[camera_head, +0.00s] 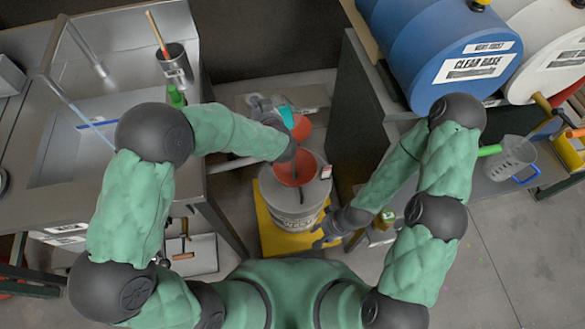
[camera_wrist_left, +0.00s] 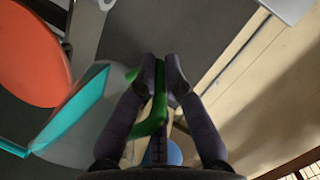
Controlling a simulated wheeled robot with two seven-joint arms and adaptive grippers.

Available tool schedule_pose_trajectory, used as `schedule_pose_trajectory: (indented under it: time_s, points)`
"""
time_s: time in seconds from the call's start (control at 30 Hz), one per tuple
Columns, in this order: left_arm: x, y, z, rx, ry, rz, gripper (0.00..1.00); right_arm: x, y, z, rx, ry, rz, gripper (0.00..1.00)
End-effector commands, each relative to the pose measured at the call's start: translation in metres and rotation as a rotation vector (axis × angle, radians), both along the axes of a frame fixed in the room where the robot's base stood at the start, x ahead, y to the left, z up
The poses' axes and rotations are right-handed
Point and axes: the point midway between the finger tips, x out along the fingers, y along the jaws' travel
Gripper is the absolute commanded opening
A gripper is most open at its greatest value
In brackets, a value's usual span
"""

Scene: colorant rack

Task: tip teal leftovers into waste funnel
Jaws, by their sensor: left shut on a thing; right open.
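My left gripper (camera_head: 268,108) is shut on the green handle (camera_wrist_left: 158,105) of a translucent jug. The jug's teal contents (camera_head: 288,117) show beside the gripper in the head view. In the left wrist view a teal band (camera_wrist_left: 75,108) runs along the jug; its exact tilt is hard to judge. Another orange round surface (camera_head: 301,127) is right by the jug. My right gripper (camera_head: 325,232) is open and empty beside the bucket's lower right side.
The bucket stands on a yellow platform (camera_head: 268,236). A sink bench (camera_head: 215,150) is on the left.

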Motion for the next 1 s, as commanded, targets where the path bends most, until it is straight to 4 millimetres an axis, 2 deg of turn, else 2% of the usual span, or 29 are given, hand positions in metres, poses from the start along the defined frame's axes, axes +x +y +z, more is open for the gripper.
schedule_pose_trajectory:
  time_s: [1.0]
  points:
    - [-0.0074,-0.0031,-0.0017,0.013,-0.062,0.004,0.00,-0.0001,0.0000,-0.0003,0.000,0.000,0.000,0.42]
